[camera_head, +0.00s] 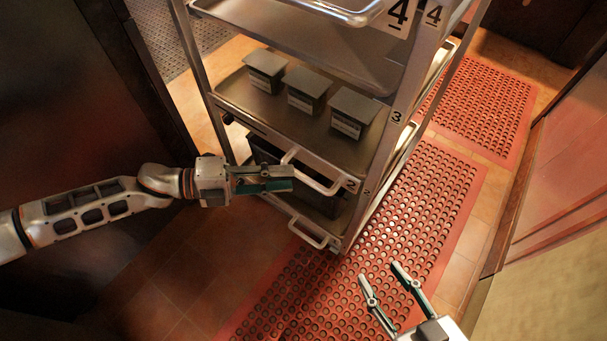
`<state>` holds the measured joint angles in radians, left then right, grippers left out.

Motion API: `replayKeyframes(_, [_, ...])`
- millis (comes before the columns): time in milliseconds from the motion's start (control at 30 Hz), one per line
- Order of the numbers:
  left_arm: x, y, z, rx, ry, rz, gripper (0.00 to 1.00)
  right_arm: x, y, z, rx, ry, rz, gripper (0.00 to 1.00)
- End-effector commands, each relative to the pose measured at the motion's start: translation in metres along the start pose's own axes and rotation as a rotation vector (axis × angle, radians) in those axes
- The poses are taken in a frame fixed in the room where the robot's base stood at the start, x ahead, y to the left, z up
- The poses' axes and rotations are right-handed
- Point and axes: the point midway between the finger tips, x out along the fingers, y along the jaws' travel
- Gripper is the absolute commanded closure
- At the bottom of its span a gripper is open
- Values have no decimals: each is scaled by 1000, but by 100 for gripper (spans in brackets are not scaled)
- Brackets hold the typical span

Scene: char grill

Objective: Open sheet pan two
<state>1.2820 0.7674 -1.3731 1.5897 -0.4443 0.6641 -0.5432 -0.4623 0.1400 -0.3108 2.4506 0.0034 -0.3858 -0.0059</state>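Sheet pan two is the low pan in the metal rack, by the label "2" (351,184). Its looped metal handle (310,180) sticks out at the front; most of the pan is hidden under the shelf above. My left gripper (291,179) reaches in from the left, its fingers level with the left part of this handle. The fingers lie close together in this view, and I cannot tell whether they touch or grip the handle. My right gripper (380,272) is open and empty at the lower right, above the floor mat and apart from the rack.
Shelf three (300,125) holds three lidded containers (306,90). Another handle (308,233) sits below pan two. Pan four (350,45) is above. A perforated red mat (430,200) covers the floor right of the rack. A dark panel (70,90) stands at left.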

Motion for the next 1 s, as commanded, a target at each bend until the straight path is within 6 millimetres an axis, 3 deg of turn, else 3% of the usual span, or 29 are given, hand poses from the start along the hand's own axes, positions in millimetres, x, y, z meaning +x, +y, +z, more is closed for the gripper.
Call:
replayKeyframes(100, [21,2,-1,-3,2,-1,72,1,-2,2,9,-1,-2,60])
replayKeyframes(300, [44,2,0,-4,0,0,72,1,-3,1,20,3,-4,60])
replayKeyframes(700, [52,1,0,-2,-1,0,72,1,-4,-8,28,24,-7,60])
replayKeyframes(800, [52,1,0,-2,-1,0,98,2,-4,-8,27,22,-7,60])
replayKeyframes(1000, [52,1,0,-3,-1,0,100,2,-4,-6,26,19,-7,60])
